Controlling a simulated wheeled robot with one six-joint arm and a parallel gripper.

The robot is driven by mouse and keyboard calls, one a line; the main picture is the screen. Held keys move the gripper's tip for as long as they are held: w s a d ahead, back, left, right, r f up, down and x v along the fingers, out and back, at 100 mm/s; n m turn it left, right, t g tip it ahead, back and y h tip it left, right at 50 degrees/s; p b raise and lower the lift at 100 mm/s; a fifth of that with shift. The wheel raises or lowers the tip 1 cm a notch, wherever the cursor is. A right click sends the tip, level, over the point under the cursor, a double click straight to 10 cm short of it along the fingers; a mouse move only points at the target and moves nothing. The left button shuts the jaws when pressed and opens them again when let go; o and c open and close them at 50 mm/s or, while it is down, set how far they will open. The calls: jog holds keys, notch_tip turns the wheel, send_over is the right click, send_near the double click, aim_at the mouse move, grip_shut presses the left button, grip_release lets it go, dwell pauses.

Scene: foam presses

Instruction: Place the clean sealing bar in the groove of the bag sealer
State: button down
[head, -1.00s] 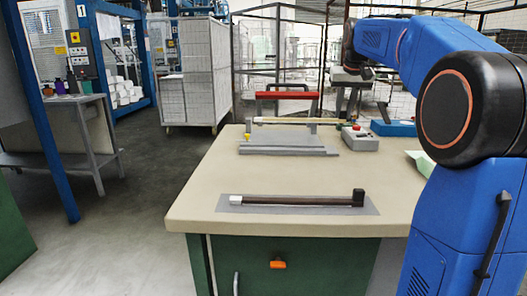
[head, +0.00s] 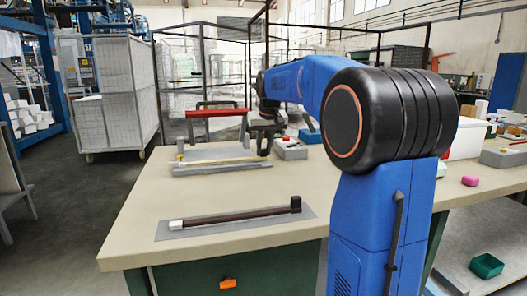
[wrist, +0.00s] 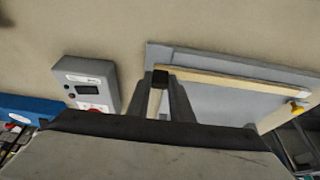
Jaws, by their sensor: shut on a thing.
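The bag sealer (head: 222,168) stands on the bench, with a red handle (head: 216,112) raised above its grey base. My gripper (head: 265,140) is at the sealer's right end. In the wrist view, my gripper (wrist: 160,100) is shut on the black end piece of a long pale sealing bar (wrist: 235,84). This bar lies along the grey sealer base, close over it or on it; I cannot tell whether it sits in the groove. A second, dark bar (head: 235,217) with a white left end and a black right end lies on a grey mat (head: 300,222) near the front.
A grey control box (head: 290,149) with a red button stands right of the sealer; it also shows in the wrist view (wrist: 88,82). A blue item (head: 310,136) lies behind it. The bench top between sealer and mat is clear. A pink item (head: 469,181) lies at right.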

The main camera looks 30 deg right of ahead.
jog(key=shift+f, duration=0.5)
jog(key=c, duration=1.6)
grip_release()
jog(key=shift+o, duration=0.2)
jog(key=v, duration=1.2)
jog(key=shift+s, duration=0.1)
